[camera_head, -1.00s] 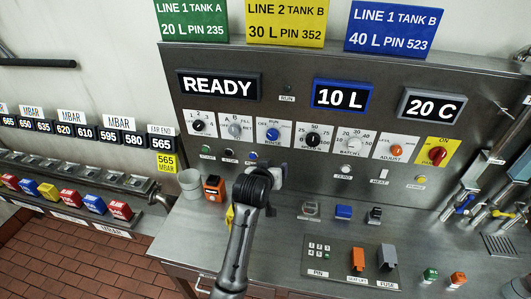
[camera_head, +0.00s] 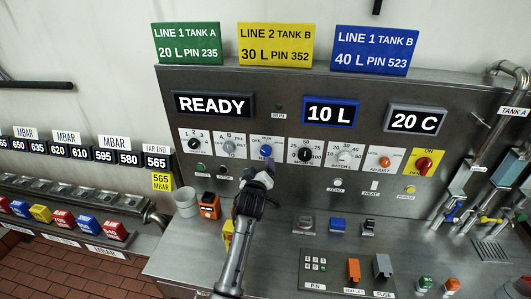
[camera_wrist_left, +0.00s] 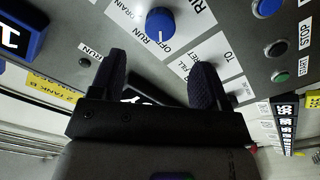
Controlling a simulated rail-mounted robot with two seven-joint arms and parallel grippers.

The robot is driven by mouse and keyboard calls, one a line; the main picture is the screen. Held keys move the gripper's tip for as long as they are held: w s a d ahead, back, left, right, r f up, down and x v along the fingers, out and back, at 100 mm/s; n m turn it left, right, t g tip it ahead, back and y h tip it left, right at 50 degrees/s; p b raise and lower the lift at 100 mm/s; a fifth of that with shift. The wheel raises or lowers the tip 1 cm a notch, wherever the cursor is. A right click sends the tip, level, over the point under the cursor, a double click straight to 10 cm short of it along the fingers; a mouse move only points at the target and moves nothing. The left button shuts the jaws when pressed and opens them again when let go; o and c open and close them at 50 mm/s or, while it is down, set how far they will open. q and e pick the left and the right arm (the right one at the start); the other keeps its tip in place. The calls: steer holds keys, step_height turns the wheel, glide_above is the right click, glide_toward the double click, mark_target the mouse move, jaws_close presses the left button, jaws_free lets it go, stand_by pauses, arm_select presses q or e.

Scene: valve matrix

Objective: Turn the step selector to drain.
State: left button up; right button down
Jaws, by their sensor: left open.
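The dial with a drain mark is a blue knob (camera_head: 265,150) on a white card in the panel's dial row. In the left wrist view the same blue knob (camera_wrist_left: 160,22) shows OFF, RUN and DRAIN around it, and its white line points towards OFF. My left gripper (camera_head: 262,172) is just below and in front of that card in the head view. In the left wrist view its two fingers (camera_wrist_left: 158,78) are apart with nothing between them, and the knob lies beyond them, apparently untouched. My right gripper is not in view.
A grey dial (camera_head: 229,147) stands left of the blue knob and a black dial (camera_head: 305,152) right of it. Small buttons sit below the row. An orange box (camera_head: 209,206) and a grey cup (camera_head: 187,204) stand on the bench, left of my arm.

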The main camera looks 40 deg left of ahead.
mark_target(265, 152)
arm_select(q)
steer(key=x, duration=0.9)
steer(key=shift+w+a+b, duration=0.1)
steer(key=shift+w+b, duration=0.05)
steer(key=shift+b, duration=0.25)
steer(key=c, duration=0.9)
